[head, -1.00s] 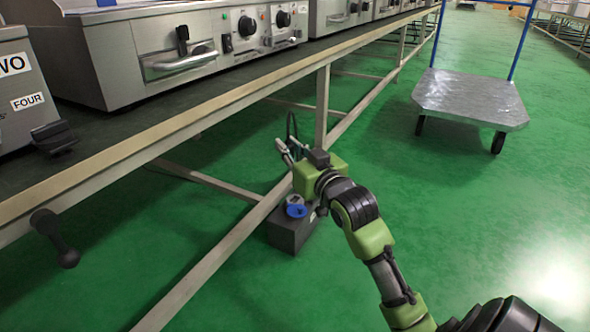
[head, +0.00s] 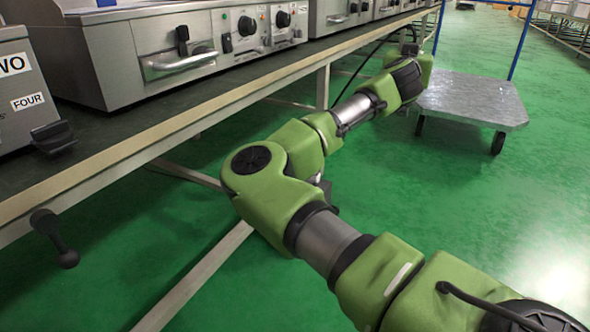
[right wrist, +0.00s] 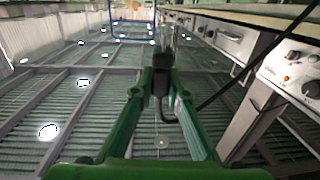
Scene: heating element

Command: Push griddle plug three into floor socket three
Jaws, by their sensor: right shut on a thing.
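My right gripper (right wrist: 162,72) is shut on a black plug (right wrist: 161,82) in the right wrist view, with a dark cable (right wrist: 215,95) running off to the upper right. I cannot read which number the plug bears. In the head view my right arm reaches from the lower right to the upper middle, and the gripper (head: 409,45) is beside the workbench edge, above the floor; its fingers are hard to make out there. The floor socket box is hidden behind my arm in the head view. My left gripper is not in view.
A long workbench (head: 130,157) bears steel griddles (head: 160,50), with metal legs and rails below. A flat trolley (head: 470,97) with blue uprights stands at the right, close behind my gripper. Green floor (head: 500,200) lies open at the right.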

